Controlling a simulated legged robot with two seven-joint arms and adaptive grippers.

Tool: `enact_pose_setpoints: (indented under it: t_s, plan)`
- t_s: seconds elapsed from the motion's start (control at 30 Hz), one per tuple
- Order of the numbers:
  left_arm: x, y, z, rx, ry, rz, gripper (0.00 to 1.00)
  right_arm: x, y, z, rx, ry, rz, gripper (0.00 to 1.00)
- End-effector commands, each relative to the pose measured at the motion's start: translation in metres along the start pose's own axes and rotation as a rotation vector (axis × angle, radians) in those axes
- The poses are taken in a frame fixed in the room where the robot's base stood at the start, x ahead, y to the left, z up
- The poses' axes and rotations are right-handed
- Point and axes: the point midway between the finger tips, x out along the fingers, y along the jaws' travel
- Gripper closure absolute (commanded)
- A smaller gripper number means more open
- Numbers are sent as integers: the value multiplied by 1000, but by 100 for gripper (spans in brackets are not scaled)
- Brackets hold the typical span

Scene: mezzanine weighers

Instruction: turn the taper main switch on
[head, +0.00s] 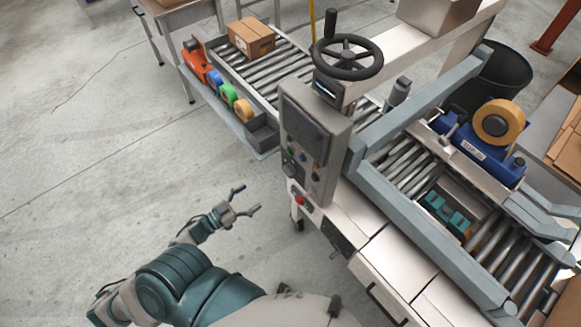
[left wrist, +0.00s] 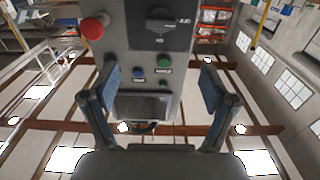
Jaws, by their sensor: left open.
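The taper's grey control box (head: 312,140) stands on the near left side of the machine. In the left wrist view a black rotary switch (left wrist: 160,19) sits on its panel (left wrist: 136,50), with small white marks beside and below it. I cannot tell which mark the knob points at. My left gripper (head: 247,200) is open and empty, left of the box and apart from it. In the left wrist view its two fingers (left wrist: 158,90) stand wide apart in front of the panel, with the switch above them in the picture. My right gripper is not in view.
A red button (left wrist: 94,28), a blue button (left wrist: 138,72) and a green button (left wrist: 164,62) lie near the switch. A black handwheel (head: 347,58) rises above the box. The taper's white frame (head: 385,255) is close on the right. The floor at left is clear.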

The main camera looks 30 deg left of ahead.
Motion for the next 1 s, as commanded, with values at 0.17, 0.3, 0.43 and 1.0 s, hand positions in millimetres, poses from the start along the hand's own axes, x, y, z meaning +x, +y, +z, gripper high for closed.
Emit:
enact_pose_setpoints:
  t_s: [0.17,0.3,0.43,1.0]
  plan:
    - [42,-1,-2,2,3,0,15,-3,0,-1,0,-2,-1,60]
    - [77,0,-2,4,3,0,15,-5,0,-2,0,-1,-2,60]
    - [108,0,-2,5,1,-1,15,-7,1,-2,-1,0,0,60]
    - [159,-1,1,1,-3,-1,15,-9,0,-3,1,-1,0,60]
